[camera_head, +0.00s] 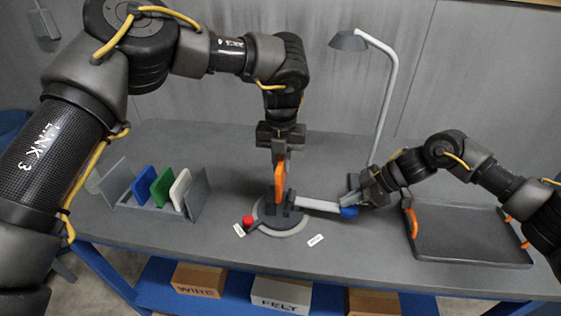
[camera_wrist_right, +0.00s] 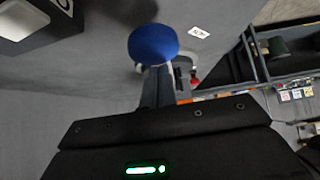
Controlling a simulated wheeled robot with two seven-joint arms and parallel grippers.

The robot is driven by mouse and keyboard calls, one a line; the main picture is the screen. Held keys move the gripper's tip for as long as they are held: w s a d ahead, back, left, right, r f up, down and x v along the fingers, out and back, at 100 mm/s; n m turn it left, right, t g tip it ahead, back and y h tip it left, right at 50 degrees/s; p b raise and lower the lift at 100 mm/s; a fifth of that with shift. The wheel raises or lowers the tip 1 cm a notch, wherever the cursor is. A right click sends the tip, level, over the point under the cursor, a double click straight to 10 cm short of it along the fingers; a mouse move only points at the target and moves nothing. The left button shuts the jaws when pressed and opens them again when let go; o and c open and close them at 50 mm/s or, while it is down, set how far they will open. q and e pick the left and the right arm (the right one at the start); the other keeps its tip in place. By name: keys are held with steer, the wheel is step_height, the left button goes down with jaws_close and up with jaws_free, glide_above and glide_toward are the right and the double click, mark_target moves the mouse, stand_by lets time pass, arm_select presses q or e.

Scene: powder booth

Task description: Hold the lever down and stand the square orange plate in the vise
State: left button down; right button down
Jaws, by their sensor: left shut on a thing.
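The orange plate (camera_head: 280,177) is upright, seen nearly edge-on in the head view. My left gripper (camera_head: 280,150) is shut on its upper part, directly above the vise (camera_head: 279,203). The plate's lower end reaches down to the vise jaws; I cannot tell how deep it sits between them. The pale lever (camera_head: 317,205) runs right from the vise, nearly level, to a blue knob (camera_head: 349,211). My right gripper (camera_head: 366,201) is at this knob, which also shows in the right wrist view (camera_wrist_right: 153,44). Its fingers are not clear enough to show whether they are open or shut.
A grey rack (camera_head: 199,192) at left holds blue, green and white plates. A red knob (camera_head: 248,221) is beside the vise. A lamp (camera_head: 385,95) stands behind. A dark tray (camera_head: 470,240) with orange handles lies right. The front tabletop is mostly clear, with small labels.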

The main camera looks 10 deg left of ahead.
arm_select(q)
steer(key=shift+f, duration=1.4)
steer(key=shift+f, duration=0.15)
steer(key=shift+f, duration=1.35)
steer(key=shift+f, duration=0.15)
steer(key=shift+f, duration=0.65)
